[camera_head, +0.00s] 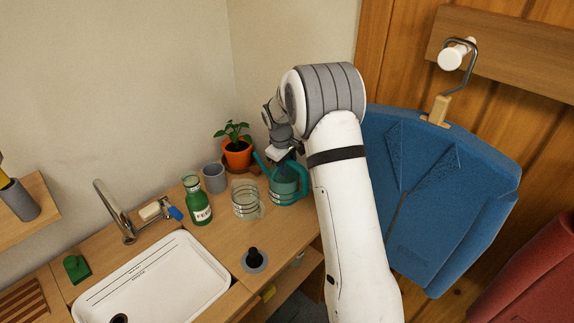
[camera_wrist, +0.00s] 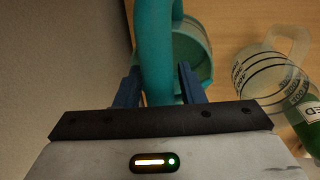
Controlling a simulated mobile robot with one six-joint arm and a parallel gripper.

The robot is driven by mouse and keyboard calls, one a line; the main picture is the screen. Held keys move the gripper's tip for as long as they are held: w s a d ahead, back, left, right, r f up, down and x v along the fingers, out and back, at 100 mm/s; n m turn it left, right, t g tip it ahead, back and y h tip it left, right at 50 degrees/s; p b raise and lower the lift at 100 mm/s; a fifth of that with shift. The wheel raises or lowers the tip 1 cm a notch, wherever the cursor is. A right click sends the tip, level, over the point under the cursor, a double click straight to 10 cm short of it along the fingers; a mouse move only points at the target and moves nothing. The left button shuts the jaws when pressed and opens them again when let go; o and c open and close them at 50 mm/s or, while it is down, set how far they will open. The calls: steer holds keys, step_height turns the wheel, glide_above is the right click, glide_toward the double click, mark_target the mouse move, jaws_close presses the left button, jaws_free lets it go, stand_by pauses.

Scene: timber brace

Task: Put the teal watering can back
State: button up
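The teal watering can (camera_head: 286,187) is at the back of the wooden counter in the head view, right of a clear jug and below my wrist. It looks upright; I cannot tell whether its base touches the counter. My gripper (camera_wrist: 159,75) is at its handle, largely hidden by my arm in the head view. In the wrist view the teal handle (camera_wrist: 156,45) runs between my two blue fingers, which lie close on either side. Whether they press on it is unclear. Part of the can's body shows beyond the right finger.
Near the can are an orange plant pot (camera_head: 237,155), a grey cup (camera_head: 214,178), a clear jug (camera_head: 247,200) and a green bottle (camera_head: 197,202). A white sink (camera_head: 155,285) lies front left. A blue jacket (camera_head: 440,190) hangs right of my arm.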

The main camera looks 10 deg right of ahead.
steer(key=shift+o, duration=0.7)
steer(key=shift+r, duration=0.1)
steer(key=shift+r, duration=0.2)
steer(key=s+a+r+m+b, duration=0.1)
steer(key=s+r, duration=0.3)
steer(key=r, duration=0.4)
steer(key=s+r, duration=0.4)
steer(key=r, duration=0.4)
steer(key=s+m+t+y, duration=0.1)
steer(key=s+m, duration=0.5)
steer(key=s, duration=2.3)
steer(key=shift+s+f+t+y, duration=0.3)
steer(key=shift+s+t+y, duration=0.05)
steer(key=shift+t+y, duration=0.05)
